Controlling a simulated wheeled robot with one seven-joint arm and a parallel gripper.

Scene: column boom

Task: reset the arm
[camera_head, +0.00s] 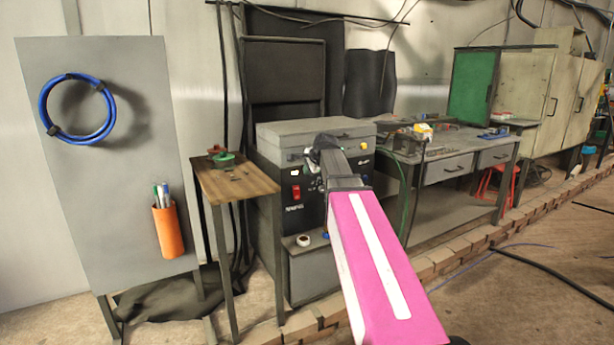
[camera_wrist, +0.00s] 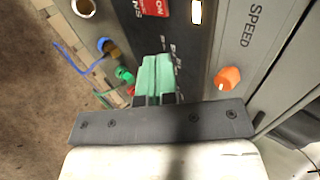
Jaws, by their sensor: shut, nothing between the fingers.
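My arm, pink with a white stripe, reaches from the lower right of the head view towards a dark machine with a grey lid (camera_head: 310,130). My gripper is at the arm's far end, in front of the machine; its fingertips are hard to make out there. In the wrist view my gripper (camera_wrist: 156,66) shows as two pale green fingers lying together, with nothing between them. Behind them is the machine's front panel (camera_wrist: 200,65), with an orange knob (camera_wrist: 227,78) to the right and a red switch (camera_wrist: 155,7) above. I cannot tell whether the fingertips touch the panel.
A small wooden table (camera_head: 232,183) stands left of the machine. A grey board (camera_head: 100,200) holds a blue hose coil (camera_head: 45,118) and an orange pen holder (camera_head: 168,232). A workbench (camera_head: 450,150) stands to the right.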

